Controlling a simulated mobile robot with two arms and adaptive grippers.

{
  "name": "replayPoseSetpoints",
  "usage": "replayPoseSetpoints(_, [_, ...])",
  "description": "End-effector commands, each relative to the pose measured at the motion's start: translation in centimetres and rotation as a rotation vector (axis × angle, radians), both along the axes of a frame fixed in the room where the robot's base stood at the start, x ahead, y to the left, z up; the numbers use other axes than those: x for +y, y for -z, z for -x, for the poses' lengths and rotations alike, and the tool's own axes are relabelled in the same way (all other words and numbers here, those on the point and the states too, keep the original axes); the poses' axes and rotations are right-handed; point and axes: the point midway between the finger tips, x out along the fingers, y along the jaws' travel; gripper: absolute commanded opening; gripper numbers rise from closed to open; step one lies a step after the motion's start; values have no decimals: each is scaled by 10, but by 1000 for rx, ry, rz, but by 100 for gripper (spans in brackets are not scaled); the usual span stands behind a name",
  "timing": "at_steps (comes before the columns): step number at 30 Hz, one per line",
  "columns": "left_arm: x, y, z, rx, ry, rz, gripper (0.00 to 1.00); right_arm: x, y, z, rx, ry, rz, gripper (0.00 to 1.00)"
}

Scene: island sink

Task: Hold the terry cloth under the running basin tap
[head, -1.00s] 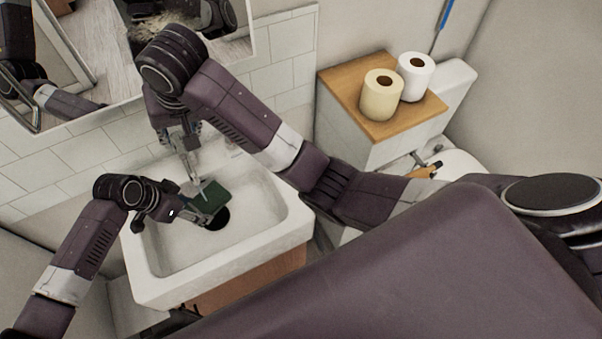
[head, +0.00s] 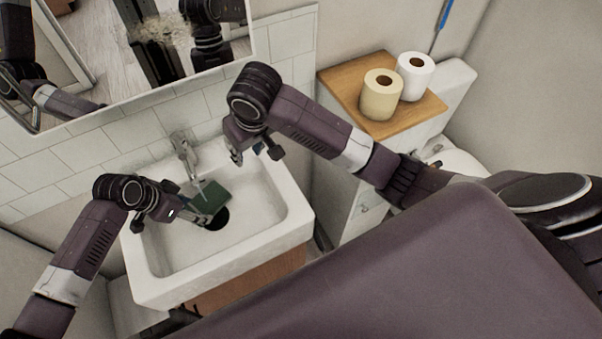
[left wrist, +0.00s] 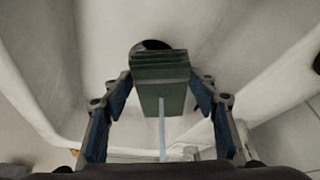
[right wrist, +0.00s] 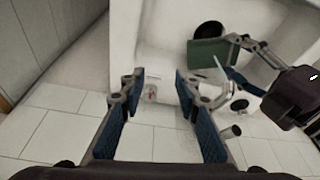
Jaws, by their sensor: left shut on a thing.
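The dark green terry cloth (head: 212,197) is a folded block in the left part of the basin, just by the drain hole. My left gripper (head: 204,213) is shut on it; the left wrist view shows the cloth (left wrist: 160,82) between the two fingers. The tap (head: 184,148) stands at the back wall of the basin. A thin pale stream (left wrist: 162,135) of water runs from it onto the cloth. My right gripper (head: 254,153) is above the basin's back right, apart from the tap. Its fingers are spread and empty in the right wrist view (right wrist: 160,78).
The white basin (head: 285,232) has raised rims and a dark drain hole (head: 220,217). A mirror (head: 180,50) hangs on the tiled wall behind the tap. A white cabinet with a wooden top (head: 345,80) and two paper rolls (head: 381,94) stands right of the basin.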

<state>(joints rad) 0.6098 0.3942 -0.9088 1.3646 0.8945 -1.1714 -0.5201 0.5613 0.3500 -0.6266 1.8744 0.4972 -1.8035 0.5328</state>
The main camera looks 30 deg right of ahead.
Motion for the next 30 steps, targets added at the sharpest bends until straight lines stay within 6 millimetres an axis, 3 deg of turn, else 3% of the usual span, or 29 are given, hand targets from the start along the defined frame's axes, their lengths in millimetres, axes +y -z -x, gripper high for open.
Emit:
replayPoseSetpoints(18, [0, 0, 0, 0, 0, 0, 30, -86, 69, 53, 91, -189, 120, 30])
replayPoseSetpoints(30, [0, 0, 0, 0, 0, 0, 30, -105, 82, 69, 114, -240, 142, 30])
